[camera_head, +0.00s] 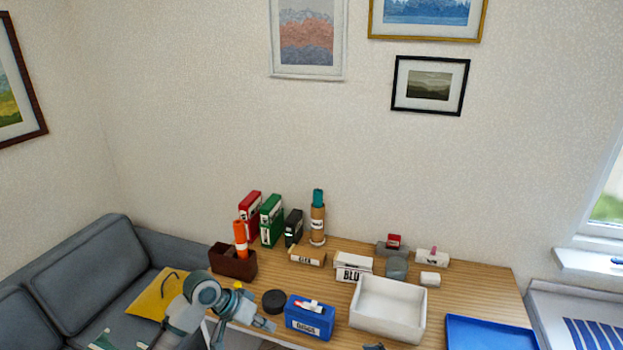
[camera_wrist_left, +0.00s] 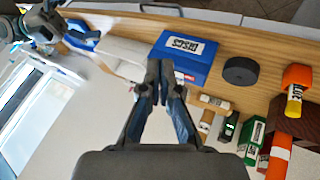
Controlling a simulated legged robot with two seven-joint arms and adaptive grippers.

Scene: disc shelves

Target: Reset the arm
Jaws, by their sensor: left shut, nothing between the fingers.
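My left arm comes in from the lower left in the head view. Its gripper (camera_head: 265,323) is over the table's front edge, left of the blue box (camera_head: 310,318). In the wrist view the fingers of the left gripper (camera_wrist_left: 160,82) are together with nothing between them. The blue box, labelled DISCS, shows beyond them in the wrist view (camera_wrist_left: 183,55). A dark tip at the bottom edge of the head view seems to be my right gripper (camera_head: 373,346). Part of my right arm shows at the wrist view's upper left; its fingers are not clear.
A black disc (camera_head: 273,301) lies left of the blue box. A white tray (camera_head: 388,309) and a blue tray (camera_head: 490,335) are to the right. Binders (camera_head: 271,221), a brown holder (camera_head: 233,263) and a tall cylinder (camera_head: 317,222) stand behind. A sofa (camera_head: 85,268) is left.

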